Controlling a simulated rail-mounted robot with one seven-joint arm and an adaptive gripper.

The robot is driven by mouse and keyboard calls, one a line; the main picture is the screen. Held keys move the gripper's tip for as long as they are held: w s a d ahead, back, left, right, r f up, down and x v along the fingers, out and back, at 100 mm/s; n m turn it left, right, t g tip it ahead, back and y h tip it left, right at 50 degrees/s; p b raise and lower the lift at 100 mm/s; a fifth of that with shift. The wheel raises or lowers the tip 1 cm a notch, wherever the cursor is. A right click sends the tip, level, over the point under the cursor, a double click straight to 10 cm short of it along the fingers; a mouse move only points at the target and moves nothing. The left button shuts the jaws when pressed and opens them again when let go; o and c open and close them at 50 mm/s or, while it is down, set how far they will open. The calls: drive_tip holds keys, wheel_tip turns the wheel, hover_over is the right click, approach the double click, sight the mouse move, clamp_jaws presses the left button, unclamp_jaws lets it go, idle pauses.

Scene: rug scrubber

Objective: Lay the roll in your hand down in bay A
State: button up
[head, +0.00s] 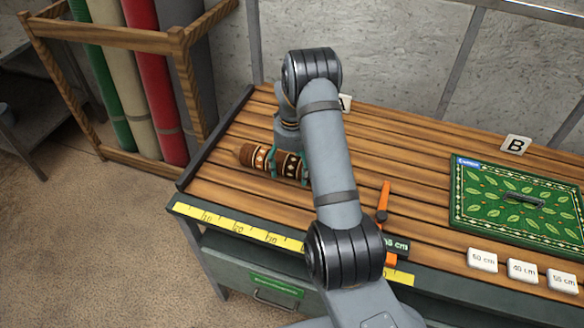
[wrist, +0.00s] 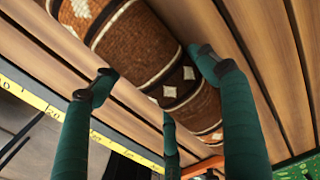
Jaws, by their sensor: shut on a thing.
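A brown patterned roll (head: 254,157) with white and black bands is held in my gripper (head: 289,162) over the left part of the slatted wooden bench. In the wrist view the roll (wrist: 133,45) lies slantwise between my green-padded fingers, and my gripper (wrist: 158,78) is shut around it. I cannot tell whether the roll touches the slats. The sign A (head: 346,102) stands at the back edge of the bench, partly hidden by my arm. My arm also hides the roll's right end in the head view.
A green leaf-patterned rug (head: 490,224) lies by sign B (head: 516,145) on the right. White size tags (head: 522,270) and an orange tool (head: 384,200) lie toward the front. A yellow measuring tape (head: 235,227) runs along the front edge. A rack (head: 105,38) of rolls stands at left.

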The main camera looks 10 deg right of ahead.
sight(292, 163)
drive_tip(key=shift+f, duration=0.15)
drive_tip(key=o, duration=1.7)
drive_tip(key=shift+o, duration=0.5)
wheel_tip(292, 163, up, 12)
drive_tip(key=shift+r+b, duration=0.2)
drive_tip(key=shift+b, duration=1)
